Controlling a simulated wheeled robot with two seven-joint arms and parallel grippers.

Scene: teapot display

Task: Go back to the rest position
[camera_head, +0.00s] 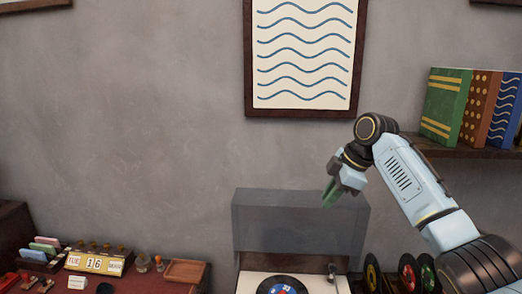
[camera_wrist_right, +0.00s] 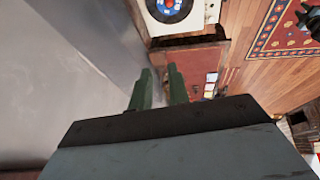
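My right arm comes in from the right in the head view. Its gripper (camera_head: 331,193) is raised in front of the grey lid of the record player, above the turntable, with its green fingers pointing down and to the left. In the right wrist view the two green fingers of the gripper (camera_wrist_right: 160,82) stand apart with a narrow gap, and nothing shows between them. My left gripper is not in view.
The record player (camera_head: 251,285) has its lid (camera_head: 270,228) up and a record (camera_head: 283,287) on it. Right of it stand several records (camera_head: 408,272). A bookshelf (camera_head: 450,151) is close behind my arm. A calendar (camera_head: 96,263) and wooden tray (camera_head: 186,271) sit at left.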

